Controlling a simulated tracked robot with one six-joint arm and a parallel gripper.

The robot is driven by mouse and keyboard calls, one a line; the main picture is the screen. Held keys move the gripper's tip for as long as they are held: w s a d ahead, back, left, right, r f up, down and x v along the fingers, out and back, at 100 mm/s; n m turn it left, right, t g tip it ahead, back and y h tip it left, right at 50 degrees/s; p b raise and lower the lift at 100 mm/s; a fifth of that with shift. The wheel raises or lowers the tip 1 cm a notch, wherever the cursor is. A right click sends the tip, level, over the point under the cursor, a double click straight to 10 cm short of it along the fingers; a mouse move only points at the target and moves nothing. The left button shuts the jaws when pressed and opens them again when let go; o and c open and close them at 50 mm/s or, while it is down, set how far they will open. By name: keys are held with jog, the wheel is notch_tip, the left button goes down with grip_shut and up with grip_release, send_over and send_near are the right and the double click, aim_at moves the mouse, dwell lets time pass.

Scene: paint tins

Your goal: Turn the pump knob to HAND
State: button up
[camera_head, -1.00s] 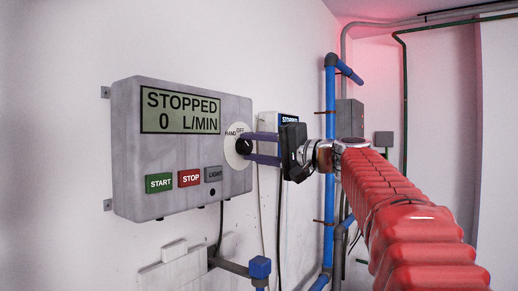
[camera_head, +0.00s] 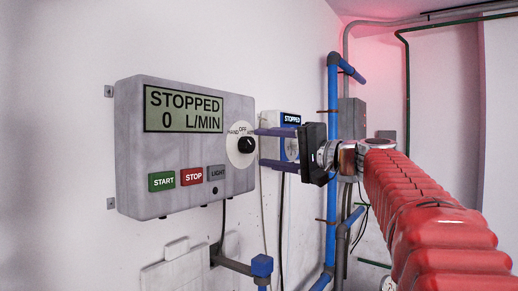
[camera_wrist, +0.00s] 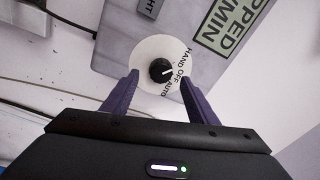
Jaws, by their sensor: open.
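The black pump knob (camera_head: 246,145) sits on a round white dial plate (camera_head: 238,157) at the right of the grey control box (camera_head: 140,150). The plate is marked HAND, OFF and AUTO. In the wrist view, the white mark on the knob (camera_wrist: 161,70) appears to point toward OFF. My gripper (camera_head: 260,147) is open, with its purple fingers just off the dial and apart from the knob.
The box display (camera_head: 184,109) reads STOPPED, 0 L/MIN. START (camera_head: 161,181), STOP (camera_head: 191,177) and LIGHT (camera_head: 216,172) buttons lie below it. A blue vertical pipe (camera_head: 332,120) and a small panel labelled STOPPED (camera_head: 290,118) stand behind my gripper.

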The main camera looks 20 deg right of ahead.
jog(key=v, duration=0.9)
jog(key=shift+s, duration=0.2)
jog(key=shift+d+f, duration=0.1)
jog(key=shift+d, duration=0.1)
